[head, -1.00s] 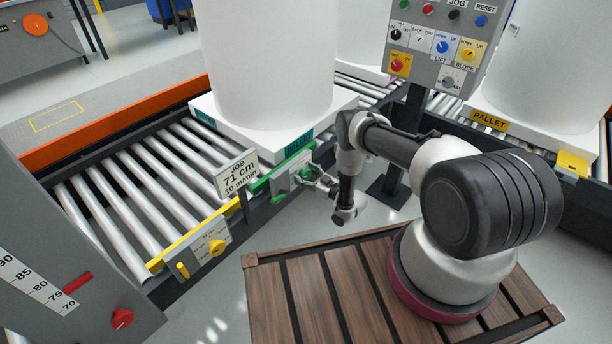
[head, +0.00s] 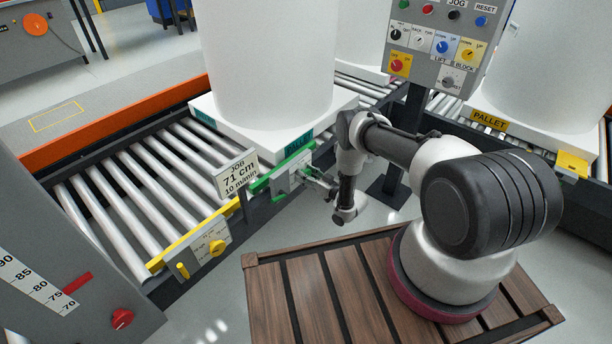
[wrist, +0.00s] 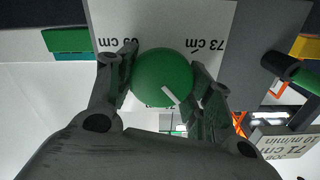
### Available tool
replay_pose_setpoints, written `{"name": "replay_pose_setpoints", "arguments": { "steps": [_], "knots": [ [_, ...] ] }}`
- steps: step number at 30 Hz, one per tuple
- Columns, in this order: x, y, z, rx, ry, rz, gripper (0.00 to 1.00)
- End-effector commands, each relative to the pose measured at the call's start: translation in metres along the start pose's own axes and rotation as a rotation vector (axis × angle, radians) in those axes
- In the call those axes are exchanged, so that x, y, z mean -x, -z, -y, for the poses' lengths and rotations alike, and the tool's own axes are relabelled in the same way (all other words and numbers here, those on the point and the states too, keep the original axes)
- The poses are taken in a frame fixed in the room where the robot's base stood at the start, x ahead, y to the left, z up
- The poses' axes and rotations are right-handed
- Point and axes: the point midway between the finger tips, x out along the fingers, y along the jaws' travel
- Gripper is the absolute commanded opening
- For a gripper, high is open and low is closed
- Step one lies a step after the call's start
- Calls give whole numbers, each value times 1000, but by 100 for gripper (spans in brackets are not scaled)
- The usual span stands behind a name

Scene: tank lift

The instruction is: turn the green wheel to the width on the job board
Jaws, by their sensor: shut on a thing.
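The green wheel (wrist: 160,80) is round, with a white pointer line, and sits on a light plate in the wrist view. My gripper (wrist: 163,62) is shut on it, with a finger on each side. The plate's printing appears upside down; "73 cm" is readable to the right, and another cm label to the left is partly hidden by a finger. The pointer slants down and right in the picture. The job board (head: 236,176) reads 71 cm and 10 m/min; part of it shows in the wrist view (wrist: 285,143). In the head view my gripper (head: 318,181) covers the wheel.
A yellow knob (head: 217,247) sits on a second plate at the front left. A roller conveyor (head: 135,190) carries a white pallet block with a large white cylinder (head: 265,60). A control box (head: 440,45) stands behind my arm. A green handle (wrist: 305,78) is right of the wheel.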

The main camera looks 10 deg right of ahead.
Motion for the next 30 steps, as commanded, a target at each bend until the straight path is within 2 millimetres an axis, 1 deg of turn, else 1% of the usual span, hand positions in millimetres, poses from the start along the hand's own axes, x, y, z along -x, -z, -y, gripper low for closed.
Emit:
{"name": "replay_pose_setpoints", "arguments": {
  "steps": [9,18,24,30],
  "knots": [
    [0,0,-2,-295,-1,0,27],
    [0,-1,-3,-529,-1,0,27],
    [0,-1,-3,-628,-1,0,27],
    [0,-1,-4,-682,-1,0,27]
  ]
}}
